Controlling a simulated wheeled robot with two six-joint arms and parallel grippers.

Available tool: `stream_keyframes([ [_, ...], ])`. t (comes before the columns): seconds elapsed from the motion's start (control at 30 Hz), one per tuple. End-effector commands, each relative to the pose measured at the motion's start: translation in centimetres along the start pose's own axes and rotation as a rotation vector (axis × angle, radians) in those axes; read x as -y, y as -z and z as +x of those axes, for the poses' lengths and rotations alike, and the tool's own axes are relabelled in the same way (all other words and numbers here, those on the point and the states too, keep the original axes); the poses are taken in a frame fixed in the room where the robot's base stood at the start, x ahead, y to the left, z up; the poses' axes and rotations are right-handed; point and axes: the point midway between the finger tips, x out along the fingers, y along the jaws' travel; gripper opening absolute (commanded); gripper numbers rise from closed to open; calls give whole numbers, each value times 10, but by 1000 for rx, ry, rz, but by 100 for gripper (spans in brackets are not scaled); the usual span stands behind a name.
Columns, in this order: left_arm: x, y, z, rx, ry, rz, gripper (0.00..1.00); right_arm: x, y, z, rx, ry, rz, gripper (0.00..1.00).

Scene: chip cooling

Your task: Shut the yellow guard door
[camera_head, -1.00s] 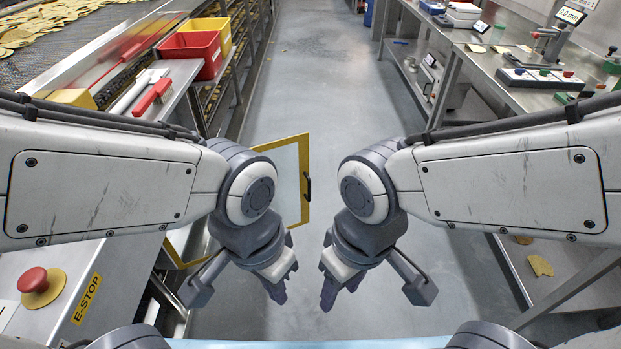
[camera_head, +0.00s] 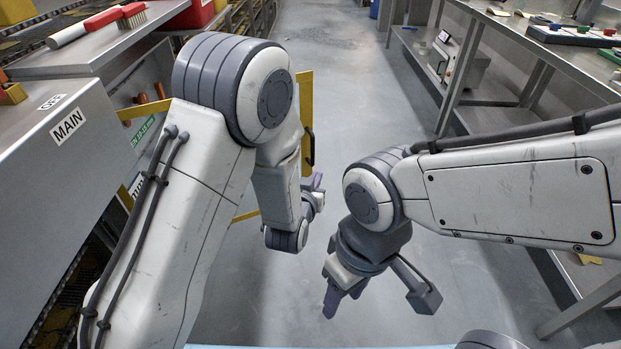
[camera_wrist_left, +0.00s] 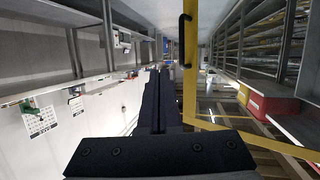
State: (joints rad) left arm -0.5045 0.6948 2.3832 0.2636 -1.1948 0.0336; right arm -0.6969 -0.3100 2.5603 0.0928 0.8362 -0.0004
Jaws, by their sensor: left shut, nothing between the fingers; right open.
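The yellow guard door (camera_head: 307,105) stands open, swung out into the aisle from the machine on the left. Its dark handle (camera_head: 311,147) is on its outer upright. My left arm hides much of the door panel. My left gripper (camera_head: 316,192) is shut and empty, close to the door's outer edge. In the left wrist view, the shut left fingers (camera_wrist_left: 158,102) lie just left of the yellow door frame (camera_wrist_left: 190,85), with the black handle (camera_wrist_left: 184,38) above; contact cannot be told. My right gripper (camera_head: 338,292) is open and empty above the aisle floor.
The grey machine cabinet (camera_head: 60,150) with a MAIN label is on the left. A brush (camera_head: 131,14) lies on the steel top behind it. A steel bench (camera_head: 560,55) runs along the right side. The aisle floor between is clear.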

Motion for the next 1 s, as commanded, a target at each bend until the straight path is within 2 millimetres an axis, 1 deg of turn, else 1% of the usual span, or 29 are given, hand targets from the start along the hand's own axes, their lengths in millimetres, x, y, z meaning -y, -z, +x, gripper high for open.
stream_keyframes([
  [0.03, 12, -31, 14, -58, 25, 5, 0, -2, -1, 28, 0, 0, 0, 50],
  [0.1, 22, -42, 20, -144, 46, 12, 0, -3, -2, 42, 0, 0, 0, 50],
  [0.2, 32, -52, 23, -234, 68, 24, 0, -4, -3, 54, 0, 0, 0, 50],
  [0.3, 38, -56, 23, -290, 80, 32, 0, -4, -3, 60, -1, 0, 0, 50],
  [0.47, 40, -52, 29, -320, 85, 35, 0, -4, -3, 61, -1, 0, 0, 50],
  [0.57, 41, -46, 43, -322, 85, 35, 0, -4, -3, 62, -1, 0, 0, 50],
  [0.9, 47, -25, 111, -321, 84, 36, 0, -5, -4, 72, -1, 0, 0, 50],
  [1.0, 48, -20, 128, -320, 84, 35, 0, -6, -4, 76, -1, 0, 0, 50],
])
